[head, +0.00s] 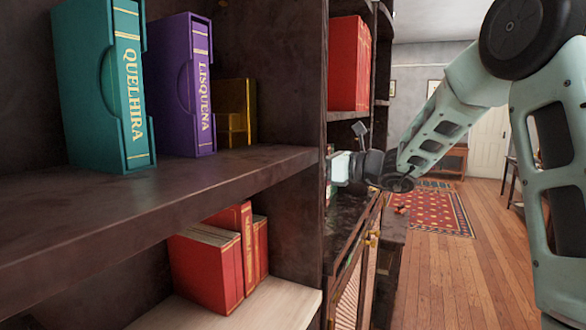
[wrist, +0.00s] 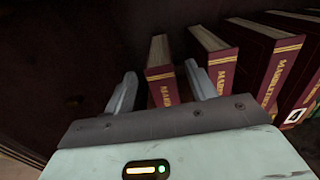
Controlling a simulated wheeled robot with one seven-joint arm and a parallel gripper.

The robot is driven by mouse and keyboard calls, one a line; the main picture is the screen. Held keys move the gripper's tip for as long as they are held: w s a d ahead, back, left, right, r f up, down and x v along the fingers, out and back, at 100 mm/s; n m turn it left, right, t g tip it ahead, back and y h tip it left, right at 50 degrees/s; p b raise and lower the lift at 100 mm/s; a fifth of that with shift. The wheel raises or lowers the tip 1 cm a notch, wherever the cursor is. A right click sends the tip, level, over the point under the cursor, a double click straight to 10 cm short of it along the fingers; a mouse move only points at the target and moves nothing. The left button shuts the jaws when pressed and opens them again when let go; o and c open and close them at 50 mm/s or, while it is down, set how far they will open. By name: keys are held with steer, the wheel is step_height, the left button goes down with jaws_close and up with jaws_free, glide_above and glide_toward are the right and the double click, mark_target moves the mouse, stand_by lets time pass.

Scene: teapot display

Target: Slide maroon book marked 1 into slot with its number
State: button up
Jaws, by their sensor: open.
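In the wrist view, several maroon books with gold bands and gold lettering stand in a row. The leftmost maroon book (wrist: 162,88) shows its spine between the two open fingers of my gripper (wrist: 160,70). I cannot tell whether the fingers touch it. A second maroon book (wrist: 222,70) stands just right of the right finger. A white label (wrist: 295,116) shows low on a book further right; its mark is too small to read. In the head view, my gripper's fingers are hidden behind the bookcase upright. No numbered slot is clearly visible.
A teal slipcase (head: 130,90) and a purple slipcase (head: 203,90) stand on the near shelf (head: 200,190). Red books (head: 215,260) stand on the shelf below, and more red volumes (head: 349,65) at upper right. A dark upright (head: 300,90) separates the bays. Open floor (head: 440,270) lies right.

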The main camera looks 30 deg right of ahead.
steer(key=b+v, duration=0.3)
steer(key=v, duration=0.9)
steer(key=shift+s+d, duration=0.15)
steer(key=shift+d, duration=0.1)
